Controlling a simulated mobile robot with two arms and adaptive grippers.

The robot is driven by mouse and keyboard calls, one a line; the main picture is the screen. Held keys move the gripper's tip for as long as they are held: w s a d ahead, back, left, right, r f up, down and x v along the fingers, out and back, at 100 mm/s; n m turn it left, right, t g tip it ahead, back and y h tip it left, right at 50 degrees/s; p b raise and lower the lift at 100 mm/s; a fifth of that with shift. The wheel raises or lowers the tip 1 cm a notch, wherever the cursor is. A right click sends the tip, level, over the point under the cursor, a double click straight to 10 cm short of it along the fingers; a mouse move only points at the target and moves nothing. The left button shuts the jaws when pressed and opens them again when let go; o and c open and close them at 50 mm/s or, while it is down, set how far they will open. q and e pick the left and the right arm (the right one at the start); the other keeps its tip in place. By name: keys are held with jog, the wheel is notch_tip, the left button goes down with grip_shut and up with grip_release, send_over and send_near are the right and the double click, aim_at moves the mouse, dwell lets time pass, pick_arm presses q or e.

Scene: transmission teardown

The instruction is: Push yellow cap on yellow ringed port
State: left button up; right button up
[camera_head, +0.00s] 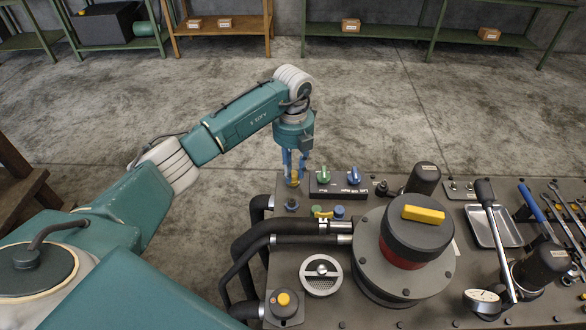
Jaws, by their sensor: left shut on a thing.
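My left gripper (294,172) points down over the back left corner of the dark bench, its blue fingers shut on a small yellow cap (294,180). Just below and nearer is a small dark port with a bluish ring (292,205). Right of that, low on the bench, are a yellow-green piece (322,213) and a blue piece (338,211). I cannot tell for sure which port has the yellow ring. A gap between the cap and the bench is hard to judge. My right gripper is not in view.
A dark block with a green knob (323,175) and a blue knob (354,175) stands close right of the gripper. Black hoses (270,238) and a large round housing (404,262) fill the bench middle. A block with a yellow button (284,299) is at front left.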

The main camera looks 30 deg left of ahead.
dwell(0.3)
pick_arm(q)
jog(key=shift+f, duration=0.3)
jog(key=o, duration=0.8)
jog(key=shift+r, duration=0.15)
jog(key=shift+r, duration=0.15)
jog(key=shift+r+p, duration=0.95)
jog(key=shift+r, duration=0.3)
